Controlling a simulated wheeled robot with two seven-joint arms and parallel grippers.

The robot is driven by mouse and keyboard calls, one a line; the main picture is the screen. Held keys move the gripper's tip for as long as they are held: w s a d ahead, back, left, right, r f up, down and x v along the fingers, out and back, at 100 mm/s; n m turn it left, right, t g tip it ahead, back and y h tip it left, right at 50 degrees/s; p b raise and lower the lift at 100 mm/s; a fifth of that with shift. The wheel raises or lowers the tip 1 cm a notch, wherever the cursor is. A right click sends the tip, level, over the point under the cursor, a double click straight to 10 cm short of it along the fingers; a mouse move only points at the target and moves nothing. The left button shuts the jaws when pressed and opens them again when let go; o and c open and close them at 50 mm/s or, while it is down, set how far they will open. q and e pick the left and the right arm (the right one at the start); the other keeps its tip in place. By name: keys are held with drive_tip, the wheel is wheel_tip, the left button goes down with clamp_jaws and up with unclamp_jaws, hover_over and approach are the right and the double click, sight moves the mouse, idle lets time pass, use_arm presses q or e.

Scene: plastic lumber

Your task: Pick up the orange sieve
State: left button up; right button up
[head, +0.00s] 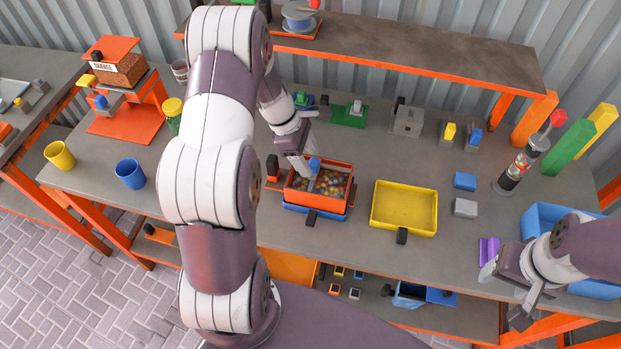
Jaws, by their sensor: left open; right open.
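The orange sieve (347,190) is a rectangular orange frame holding many small coloured pellets. It sits over a blue tray (326,213) on the grey workbench, left of the yellow tray. My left gripper (303,172) is open and points down at the sieve's back left part. Its fingers overlap the sieve's rim in the head view, and I cannot tell whether they touch it. Part of the sieve's back left side is hidden by the gripper. My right gripper (522,302) is open and empty near the bench's front right, beside a blue bin.
An empty yellow tray (404,207) stands right of the sieve. The blue bin (541,217) is at the right end, near a purple piece (489,251). Blue (465,181) and grey (465,208) blocks lie between. A raised shelf (400,42) runs along the back.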

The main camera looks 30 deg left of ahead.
use_arm(q)
drive_tip(key=shift+x, duration=1.05)
drive_tip(key=c, duration=0.4)
drive_tip(key=shift+a+r, duration=0.1)
drive_tip(key=shift+a, duration=0.05)
clamp_jaws()
